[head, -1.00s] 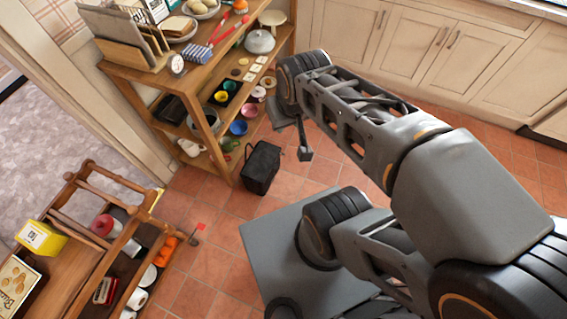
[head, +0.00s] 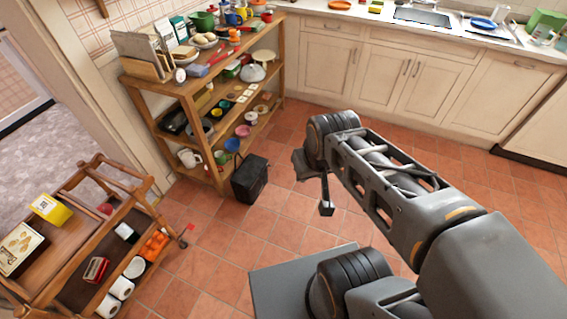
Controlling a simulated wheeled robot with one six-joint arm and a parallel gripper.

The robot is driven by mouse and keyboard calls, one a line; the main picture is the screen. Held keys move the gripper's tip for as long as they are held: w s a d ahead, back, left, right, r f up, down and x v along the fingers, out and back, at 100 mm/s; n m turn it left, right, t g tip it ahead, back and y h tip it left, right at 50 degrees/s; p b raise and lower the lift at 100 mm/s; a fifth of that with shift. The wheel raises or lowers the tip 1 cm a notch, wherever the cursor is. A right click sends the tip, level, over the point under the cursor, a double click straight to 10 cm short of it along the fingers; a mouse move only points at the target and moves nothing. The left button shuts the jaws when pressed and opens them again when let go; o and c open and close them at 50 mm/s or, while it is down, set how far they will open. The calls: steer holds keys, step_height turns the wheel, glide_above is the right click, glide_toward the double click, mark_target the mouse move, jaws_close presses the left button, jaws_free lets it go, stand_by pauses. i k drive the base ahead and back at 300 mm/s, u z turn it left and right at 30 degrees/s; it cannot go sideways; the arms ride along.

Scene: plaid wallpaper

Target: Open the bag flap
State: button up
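A black bag (head: 249,181) stands upright on the tiled floor, close to the right front leg of the wooden shelf. Its top looks closed, but the flap's edge is too small to make out. My gripper (head: 318,190) hangs above the floor to the right of the bag, clearly apart from it in the picture. One dark finger points down. The rest of the gripper is partly hidden by my wrist, so its opening does not show. I see nothing held in it.
A wooden shelf (head: 188,87) full of dishes and pots stands behind the bag. A wooden cart (head: 84,190) with boxes and rolls is at the lower left. Cabinets (head: 383,70) line the back. The tiled floor (head: 285,225) is free in front of the bag.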

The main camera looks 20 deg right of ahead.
mark_target(246, 175)
steer(key=z, duration=0.35)
steer(key=i, duration=1.55)
steer(key=u, duration=0.55)
